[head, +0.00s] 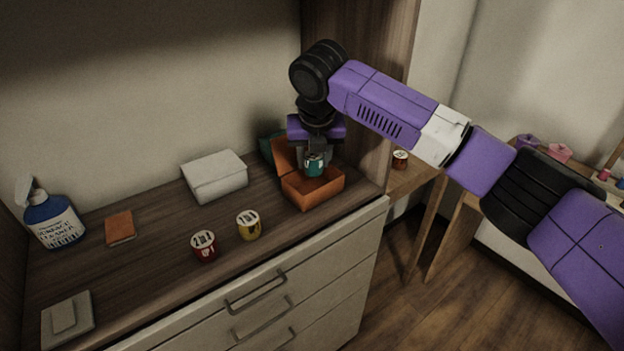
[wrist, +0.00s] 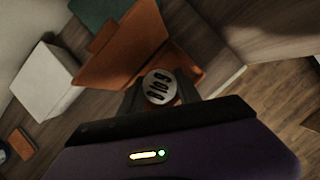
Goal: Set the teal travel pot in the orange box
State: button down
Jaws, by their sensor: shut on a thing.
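The teal travel pot (head: 314,164) is held in my gripper (head: 315,154), upright, at the open orange box (head: 313,194). In the wrist view the pot's pale lid with dark lettering (wrist: 160,86) shows between the fingers of my gripper (wrist: 161,92). The orange box has its lid raised at the back; the lid fills the upper middle of the wrist view (wrist: 125,48). The pot is over the box opening, its lower part near the rim. I cannot tell whether it touches the box floor.
A white box (head: 215,177) stands left of the orange box, and a teal thing (head: 270,147) is behind it. Red (head: 204,246) and yellow (head: 248,225) pots stand in front. A blue spray bottle (head: 53,215) and an orange-brown flat item (head: 120,228) are at left. A wooden side panel rises at right.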

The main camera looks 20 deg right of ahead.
jog(key=shift+f, duration=2.95)
jog(key=c, duration=1.1)
grip_release()
jog(key=shift+f, duration=0.1)
jog(key=v, duration=1.2)
